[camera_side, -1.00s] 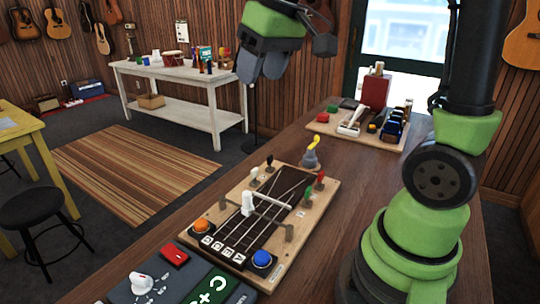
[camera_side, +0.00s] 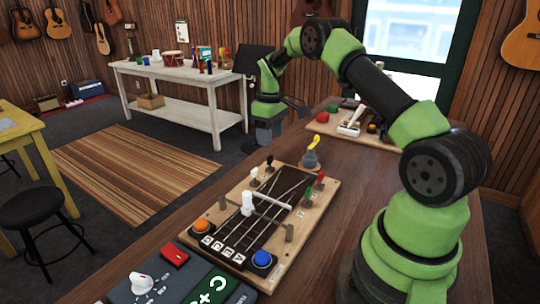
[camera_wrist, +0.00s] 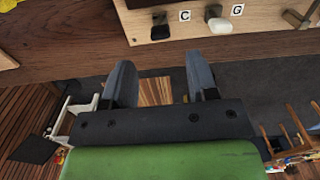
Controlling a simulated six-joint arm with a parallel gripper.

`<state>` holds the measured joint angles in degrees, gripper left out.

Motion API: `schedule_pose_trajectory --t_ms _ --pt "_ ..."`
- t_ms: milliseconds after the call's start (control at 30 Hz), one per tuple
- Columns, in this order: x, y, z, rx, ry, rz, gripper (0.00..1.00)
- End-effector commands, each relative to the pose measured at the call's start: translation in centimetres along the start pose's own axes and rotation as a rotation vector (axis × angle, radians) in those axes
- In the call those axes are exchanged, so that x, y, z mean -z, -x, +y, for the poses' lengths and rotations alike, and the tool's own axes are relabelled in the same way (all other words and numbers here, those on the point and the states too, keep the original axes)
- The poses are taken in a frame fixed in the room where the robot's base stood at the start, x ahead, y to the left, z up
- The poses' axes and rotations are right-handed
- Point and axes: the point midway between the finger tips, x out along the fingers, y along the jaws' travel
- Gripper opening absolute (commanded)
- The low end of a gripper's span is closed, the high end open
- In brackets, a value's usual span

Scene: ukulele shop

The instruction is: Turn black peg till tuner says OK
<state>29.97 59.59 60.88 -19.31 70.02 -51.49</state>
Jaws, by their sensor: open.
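The black peg (camera_side: 270,160) stands on the far left edge of the wooden ukulele board (camera_side: 230,205), beside the white peg (camera_side: 254,174). In the wrist view the black peg (camera_wrist: 161,28) is beside the C label (camera_wrist: 185,15), and the white peg (camera_wrist: 220,26) is beside the G label. My gripper (camera_side: 268,140) is beyond the pegs in the side view, apart from them. In the wrist view my gripper (camera_wrist: 158,62) is open and empty, its fingers toward the black peg. The tuner's green screen (camera_side: 212,290) shows a curved arrow and a plus; its lower part is cut off.
A green peg and a red peg (camera_side: 321,175) stand on the board's right side. A yellow-topped piece (camera_side: 312,148) stands behind the board. Orange and blue buttons (camera_side: 262,260) sit at its front. A loaded tray (camera_side: 345,132) lies farther back.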

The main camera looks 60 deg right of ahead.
Motion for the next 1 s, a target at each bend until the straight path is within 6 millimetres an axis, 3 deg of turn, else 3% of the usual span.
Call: schedule_pose_trajectory --t_ms 100,300,467,733,933,1000 --pt "-0.1 -2.5 -0.1 0.002 0.0 -0.003 0.53" --pt "0.0 -5.5 -0.1 0.002 0.0 -0.001 0.53" --pt "0.0 -6.5 -0.1 0.001 -0.001 0.001 0.53" --pt "0.0 -6.6 -0.1 0.001 0.0 0.003 0.53" --pt "0.0 -6.6 -0.1 0.001 0.0 0.003 0.1" --pt "0.0 -6.6 -0.1 0.001 -0.001 0.003 0.04"
